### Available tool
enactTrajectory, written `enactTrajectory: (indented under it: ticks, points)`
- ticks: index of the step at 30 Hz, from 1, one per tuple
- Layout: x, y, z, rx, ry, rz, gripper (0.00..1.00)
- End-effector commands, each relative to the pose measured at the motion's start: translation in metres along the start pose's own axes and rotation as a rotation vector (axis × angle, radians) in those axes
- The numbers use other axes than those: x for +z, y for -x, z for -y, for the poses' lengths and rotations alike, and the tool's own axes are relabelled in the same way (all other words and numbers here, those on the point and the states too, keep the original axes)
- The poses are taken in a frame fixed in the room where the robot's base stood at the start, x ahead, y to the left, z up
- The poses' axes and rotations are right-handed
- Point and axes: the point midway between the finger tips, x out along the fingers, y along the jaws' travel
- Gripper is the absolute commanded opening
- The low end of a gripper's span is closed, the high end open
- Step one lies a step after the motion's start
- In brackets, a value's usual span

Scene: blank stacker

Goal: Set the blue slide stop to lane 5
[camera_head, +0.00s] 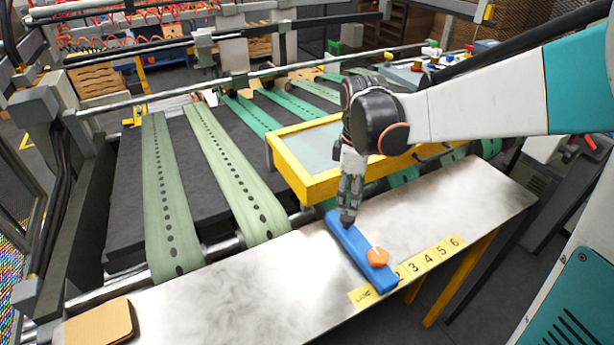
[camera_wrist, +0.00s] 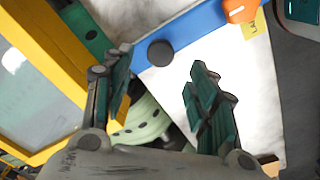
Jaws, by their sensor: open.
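The blue slide stop (camera_head: 352,246) lies across the metal table, with an orange knob (camera_head: 377,257) near its front end. That end lies at the low end of the yellow lane strip (camera_head: 430,256), next to the 2, with the 1 covered. The 5 (camera_head: 442,248) is further right. My gripper (camera_head: 347,219) points down over the stop's far end. In the wrist view, the open fingers (camera_wrist: 161,60) stand apart with nothing held. The blue stop (camera_wrist: 195,26) and a dark round peg (camera_wrist: 160,53) show beyond them; contact cannot be told.
The metal table (camera_head: 270,290) is clear on both sides of the stop. A yellow-framed panel (camera_head: 305,190) stands close behind my gripper. Green perforated belts (camera_head: 225,165) run behind the table. A tan cardboard piece (camera_head: 98,325) lies at the table's left end.

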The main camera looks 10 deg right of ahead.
Motion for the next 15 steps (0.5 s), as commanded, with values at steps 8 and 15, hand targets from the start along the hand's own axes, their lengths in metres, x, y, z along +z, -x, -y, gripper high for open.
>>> enactTrajectory:
  ticks: [8, 15]
  points:
    - [0.000, -0.047, 0.000, 0.000, 0.000, 0.000, 0.53]
    - [0.000, -0.062, 0.000, 0.000, -0.001, 0.000, 0.53]
